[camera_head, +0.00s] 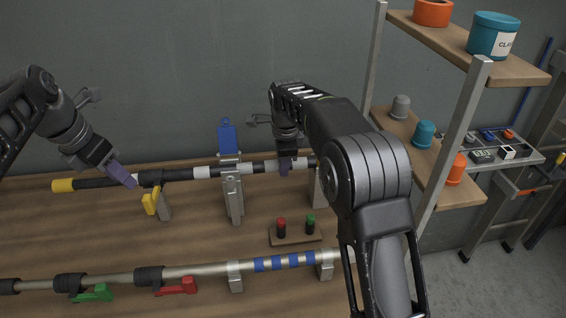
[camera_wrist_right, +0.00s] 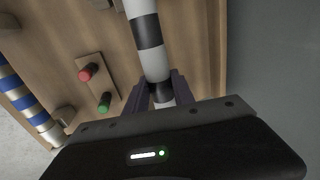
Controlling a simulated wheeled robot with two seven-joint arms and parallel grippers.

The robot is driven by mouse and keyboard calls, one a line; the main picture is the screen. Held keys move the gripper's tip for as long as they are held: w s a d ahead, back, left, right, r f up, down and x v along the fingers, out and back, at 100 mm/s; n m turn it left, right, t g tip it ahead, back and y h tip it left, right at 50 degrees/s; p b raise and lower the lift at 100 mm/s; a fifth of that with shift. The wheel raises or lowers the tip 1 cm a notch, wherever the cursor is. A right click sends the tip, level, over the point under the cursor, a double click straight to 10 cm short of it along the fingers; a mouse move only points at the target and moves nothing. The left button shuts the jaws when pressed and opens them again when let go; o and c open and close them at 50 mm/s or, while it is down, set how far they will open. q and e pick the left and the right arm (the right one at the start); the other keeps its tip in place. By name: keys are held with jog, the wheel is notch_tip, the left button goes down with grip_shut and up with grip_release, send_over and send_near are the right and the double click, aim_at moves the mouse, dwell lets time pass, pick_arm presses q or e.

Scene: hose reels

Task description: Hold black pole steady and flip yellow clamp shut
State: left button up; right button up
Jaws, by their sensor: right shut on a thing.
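The black pole (camera_head: 98,183) with white bands and a yellow end lies across supports along the back of the wooden table. The yellow clamp (camera_head: 150,202) hangs open below the pole on the left support. My left gripper (camera_head: 131,184) has its purple fingertips just left of the clamp, close to the pole; I cannot tell whether they touch it or how far apart the fingers are. My right gripper (camera_head: 286,166) is shut on the pole's banded right part. The right wrist view shows the black and white pole (camera_wrist_right: 147,35) running between the fingers (camera_wrist_right: 162,93).
A raised blue clamp (camera_head: 228,138) stands at the middle support. A block with a red button (camera_head: 281,226) and a green button (camera_head: 310,223) sits in front. A second, silver pole (camera_head: 205,270) crosses the front, with green and red clamps. A shelf (camera_head: 425,150) stands right.

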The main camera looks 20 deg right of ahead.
dwell(0.3)
pick_arm(q)
jog(key=shift+c, duration=0.5)
dwell(0.4)
jog(key=c, duration=0.4)
jog(key=shift+n, duration=0.8)
jog(key=a+f, duration=0.1)
jog(key=a, duration=0.1)
jog(key=w+a, duration=0.1)
jog(key=a, duration=0.1)
jog(key=a+f, duration=0.1)
jog(key=a, duration=0.2)
jog(key=shift+w+f, duration=0.15)
jog(key=shift+f, duration=0.15)
grip_shut()
jog(key=a+m+h, duration=0.1)
jog(key=m, duration=0.9)
jog(key=a+r+m+h, duration=0.1)
jog(key=m, duration=1)
jog(key=a+m+h, duration=0.1)
jog(key=m, duration=1)
jog(key=shift+w+r+h, duration=0.2)
jog(key=shift+w+h, duration=0.15)
jog(key=shift+h, duration=0.05)
